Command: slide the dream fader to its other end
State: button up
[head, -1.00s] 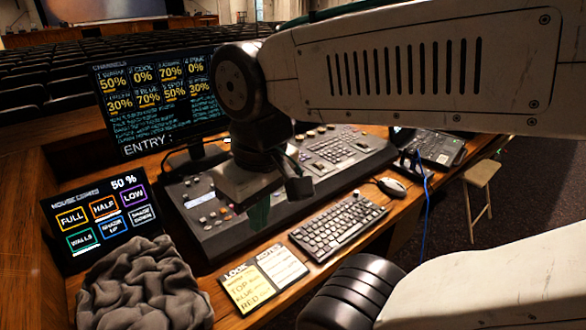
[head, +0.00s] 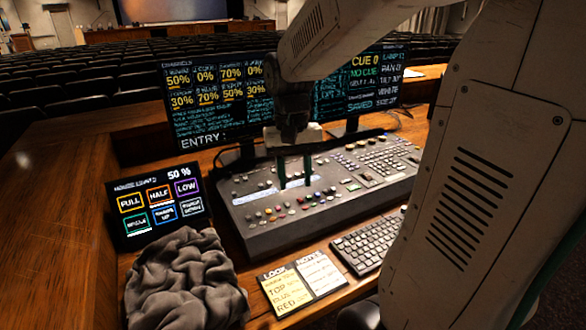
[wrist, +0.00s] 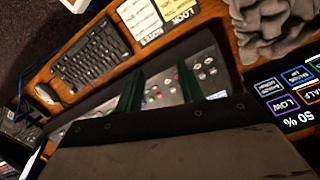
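The mixing desk (head: 290,229) is a dark console with rows of small coloured buttons, pale label strips and faders too small to tell apart. I cannot make out which one is the dream fader. My gripper (head: 294,178) points down over the left-middle part of the desk, its two dark green fingers apart with nothing visible between them. In the wrist view my gripper (wrist: 160,86) also shows open, with the desk's buttons behind the fingers. I cannot tell whether the fingertips touch the desk surface. The gripper and arm hide part of the desk's rear.
Two monitors (head: 205,130) stand behind the desk. A small touch screen (head: 157,217) and a crumpled grey cloth (head: 185,283) are at the left. Yellow and white notes (head: 282,290) and a keyboard (head: 367,240) lie in front. Bare wood (head: 65,240) is at the far left.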

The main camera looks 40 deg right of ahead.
aim_at(297, 174)
jog(key=w+d+f+m, duration=0.3)
jog(key=w+d, duration=0.2)
jog(key=w+d+f+m, duration=0.3)
jog(key=w+d, duration=0.2)
jog(key=w, duration=0.1)
jog(key=w+d+f+m, duration=0.3)
jog(key=w+d+m, duration=0.1)
jog(key=w+d, duration=0.1)
jog(key=shift+w+d+t, duration=0.3)
jog(key=shift+d, duration=0.25)
jog(key=w+m, duration=0.1)
jog(key=w+d+r+m, duration=0.1)
jog(key=w, duration=0.1)
jog(key=shift+w+d+r+m+t, duration=0.2)
jog(key=shift+d+r+m+t, duration=0.1)
jog(key=shift+d+m+t, duration=0.1)
jog(key=shift+w+f+m, duration=0.15)
jog(key=shift+m, duration=0.65)
notch_tip(297, 174, down, 7)
jog(key=shift+f, duration=0.15)
grip_shut()
